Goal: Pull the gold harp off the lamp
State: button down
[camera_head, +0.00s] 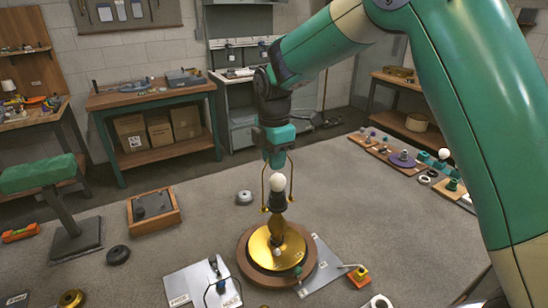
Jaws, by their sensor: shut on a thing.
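The lamp (273,246) stands upright at the middle of the table, with a gold dome base on a round wooden disc. It has a dark socket and a white bulb (278,182). The thin gold harp (264,189) stands around the bulb, one leg on each side. My gripper (278,161) is above the bulb, pointing down, shut on the top of the harp. The jaws partly hide the harp's top. The harp's lower ends are beside the socket; I cannot tell whether they touch their seats.
A wooden tray (172,221) and a green-padded stand (70,238) are at left. Metal plates (187,285) lie in front of and beside the lamp. Small parts boards (398,160) line the right edge. The table's back middle is clear.

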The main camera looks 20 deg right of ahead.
jog(key=shift+r+p, duration=0.75)
jog(key=shift+r, duration=0.2)
jog(key=shift+r+p, duration=1.95)
jog(key=shift+r, duration=0.5)
jog(key=shift+r+p, duration=2.05)
jog(key=shift+r, duration=0.4)
notch_tip(320, 180, up, 4)
jog(key=p, duration=0.3)
jog(key=shift+f, duration=0.25)
